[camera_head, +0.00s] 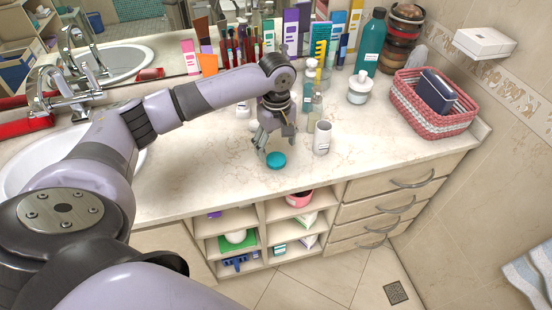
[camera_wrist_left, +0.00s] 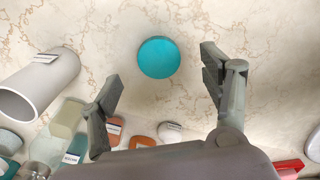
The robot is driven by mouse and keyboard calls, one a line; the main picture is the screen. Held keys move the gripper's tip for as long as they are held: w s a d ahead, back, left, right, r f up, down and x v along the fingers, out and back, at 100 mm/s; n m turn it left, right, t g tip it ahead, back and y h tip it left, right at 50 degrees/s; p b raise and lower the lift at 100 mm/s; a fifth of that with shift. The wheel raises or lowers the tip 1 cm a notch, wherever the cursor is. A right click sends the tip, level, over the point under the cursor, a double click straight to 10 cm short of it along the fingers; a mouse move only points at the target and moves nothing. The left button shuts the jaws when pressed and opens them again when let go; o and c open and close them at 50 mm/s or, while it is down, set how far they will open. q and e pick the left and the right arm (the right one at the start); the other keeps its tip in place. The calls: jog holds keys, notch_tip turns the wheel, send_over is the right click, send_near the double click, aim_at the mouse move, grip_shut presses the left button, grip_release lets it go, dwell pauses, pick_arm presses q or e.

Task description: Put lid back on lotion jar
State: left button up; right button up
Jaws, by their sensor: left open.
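A round teal lid (camera_head: 276,160) lies flat on the countertop near its front edge. It also shows in the left wrist view as a plain teal disc (camera_wrist_left: 158,57). My left gripper (camera_head: 273,141) is open and empty, just behind and above the lid. In the left wrist view its fingers (camera_wrist_left: 162,80) are spread wide, with the lid between and slightly beyond the tips. I cannot tell for sure which container is the lotion jar; a squat whitish jar (camera_head: 360,88) stands farther back to the right. My right gripper is not in view.
A white cylindrical cup (camera_head: 322,137) stands right of my left gripper. Clear bottles (camera_head: 310,85) stand behind it, and a tall teal bottle (camera_head: 370,45) stands farther back. A pink woven basket (camera_head: 432,118) is at the right. The front counter around the lid is clear.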

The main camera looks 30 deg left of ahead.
aim_at(277, 160)
pick_arm(q)
jog(key=shift+f+p, duration=0.35)
jog(key=shift+f, duration=0.1)
notch_tip(277, 160, down, 4)
jog(key=shift+w+f+p, duration=0.15)
jog(key=shift+p, duration=0.45)
jog(key=c, duration=1)
